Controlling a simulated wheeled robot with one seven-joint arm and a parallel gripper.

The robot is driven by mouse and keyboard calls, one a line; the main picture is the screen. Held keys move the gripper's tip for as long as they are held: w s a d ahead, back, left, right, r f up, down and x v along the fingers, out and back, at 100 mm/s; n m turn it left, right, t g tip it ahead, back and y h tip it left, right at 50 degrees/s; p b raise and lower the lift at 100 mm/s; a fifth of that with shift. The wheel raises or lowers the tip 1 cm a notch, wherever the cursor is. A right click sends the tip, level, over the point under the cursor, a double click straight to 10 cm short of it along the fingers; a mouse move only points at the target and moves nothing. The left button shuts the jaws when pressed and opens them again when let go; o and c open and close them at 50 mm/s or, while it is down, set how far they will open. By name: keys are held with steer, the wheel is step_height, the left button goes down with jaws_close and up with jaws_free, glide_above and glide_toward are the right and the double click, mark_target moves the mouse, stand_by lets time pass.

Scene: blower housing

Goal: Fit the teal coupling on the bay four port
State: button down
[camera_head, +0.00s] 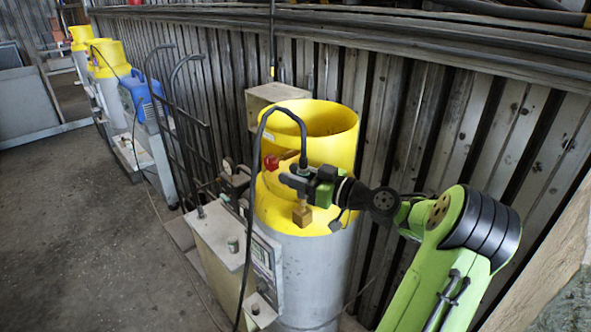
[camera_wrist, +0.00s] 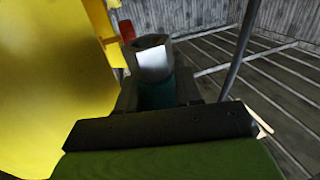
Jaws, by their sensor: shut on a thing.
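My gripper (camera_head: 299,180) is in front of the yellow-topped grey cylinder (camera_head: 312,268), level with its yellow collar. In the wrist view my gripper (camera_wrist: 157,84) is shut on the teal coupling (camera_wrist: 157,97), with its lower part hidden by the gripper body. A pale grey faceted metal end (camera_wrist: 153,60) stands up beyond the teal part. In the head view the teal cannot be made out; a black hose (camera_head: 277,109) arches up from the gripper and drops to the left. A brass block (camera_head: 302,215) shows just below the gripper. I cannot tell which fitting is the bay four port.
A red valve handle (camera_head: 271,162) is close behind my gripper; red also shows in the wrist view (camera_wrist: 127,30). A beige cabinet (camera_head: 228,250) and a hand truck (camera_head: 180,130) stand left. A corrugated wall (camera_head: 420,120) closes the back. Open floor (camera_head: 70,230) lies far left.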

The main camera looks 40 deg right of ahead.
steer(key=shift+s+a+f+b, duration=0.1)
steer(key=shift+a+f+b, duration=0.05)
steer(key=shift+f+b, duration=0.4)
steer(key=shift+f, duration=0.1)
stand_by(0.5)
steer(key=shift+f+b, duration=1.55)
steer(key=shift+b, duration=0.5)
steer(key=c, duration=0.7)
jaws_free()
steer(key=shift+o, duration=0.2)
steer(key=v, duration=1.5)
steer(key=shift+s+b, duration=0.2)
steer(key=shift+b, duration=0.25)
